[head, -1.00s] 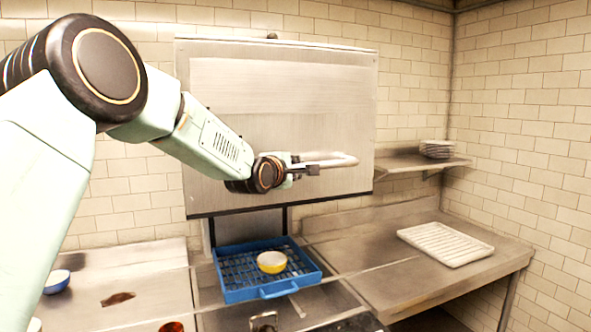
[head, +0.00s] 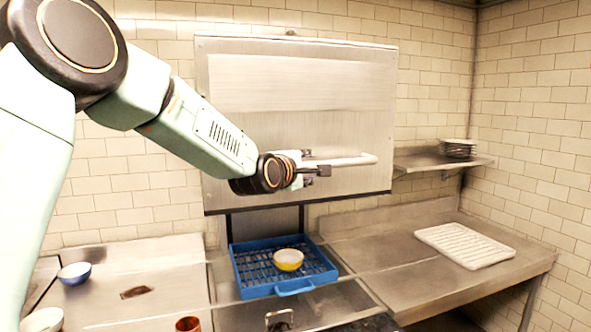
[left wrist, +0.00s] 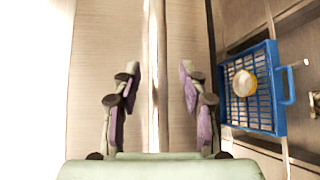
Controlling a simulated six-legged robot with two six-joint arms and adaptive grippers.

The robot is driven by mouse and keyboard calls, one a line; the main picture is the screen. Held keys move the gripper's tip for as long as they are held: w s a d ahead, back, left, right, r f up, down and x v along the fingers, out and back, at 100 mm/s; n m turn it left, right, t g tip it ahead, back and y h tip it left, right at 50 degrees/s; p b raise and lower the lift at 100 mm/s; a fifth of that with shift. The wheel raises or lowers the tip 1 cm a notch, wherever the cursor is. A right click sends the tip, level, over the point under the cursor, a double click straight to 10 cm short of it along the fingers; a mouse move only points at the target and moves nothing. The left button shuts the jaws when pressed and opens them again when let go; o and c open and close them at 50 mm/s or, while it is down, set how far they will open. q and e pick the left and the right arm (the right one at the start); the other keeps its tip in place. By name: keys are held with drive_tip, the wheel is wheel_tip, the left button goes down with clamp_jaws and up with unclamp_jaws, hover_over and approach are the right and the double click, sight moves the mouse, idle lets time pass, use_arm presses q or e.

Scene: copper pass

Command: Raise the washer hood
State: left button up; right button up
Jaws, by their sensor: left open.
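The washer hood (head: 300,85) is a large steel box standing raised, its lower edge well above the blue rack (head: 282,292). Its bar handle (head: 350,160) runs sideways across the lower front. My left gripper (head: 318,171) is at the left part of the handle. In the left wrist view the handle (left wrist: 158,40) runs between the spread fingers of the left gripper (left wrist: 158,88), with gaps on both sides. The gripper is open and around or just in front of the bar; the exact depth is unclear. My right gripper is out of view.
A yellow bowl (head: 288,259) sits in the rack under the hood. A blue bowl (head: 74,273), a white bowl (head: 44,320) and a reddish cup (head: 188,324) stand on the left counter. A white ribbed tray (head: 464,246) lies on the right counter. Plates (head: 458,147) sit on the wall shelf.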

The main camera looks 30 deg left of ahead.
use_arm(q)
drive_tip(key=s+r, duration=0.1)
drive_tip(key=s, duration=0.7)
drive_tip(key=shift+d, duration=0.25)
drive_tip(key=shift+r, duration=0.1)
drive_tip(key=s+d+f+m+g+b, duration=0.25)
drive_tip(key=f+m, duration=0.25)
drive_tip(key=f, duration=0.7)
drive_tip(key=s+d+f+m+g+h+b, duration=0.1)
drive_tip(key=s+d+f+m+g+b, duration=0.25)
drive_tip(key=f, duration=0.95)
drive_tip(key=s+d+f+m+g+b, duration=0.1)
drive_tip(key=s+d+f+m+b, duration=0.4)
drive_tip(key=f, duration=0.7)
drive_tip(key=s+f+m+g+b, duration=0.3)
drive_tip(key=s+f+g+b, duration=0.1)
drive_tip(key=s+f, duration=1.2)
drive_tip(key=s+d+f+m+g+b, duration=0.1)
drive_tip(key=s+f+m+g+b, duration=0.2)
drive_tip(key=s+f, duration=1.3)
wheel_tip(320, 180, down, 5)
drive_tip(key=g+b, duration=0.2)
drive_tip(key=b, duration=0.1)
drive_tip(key=shift+s+d+r+b, duration=0.2)
drive_tip(key=shift+s+d+b, duration=0.05)
drive_tip(key=shift+d+b, duration=0.1)
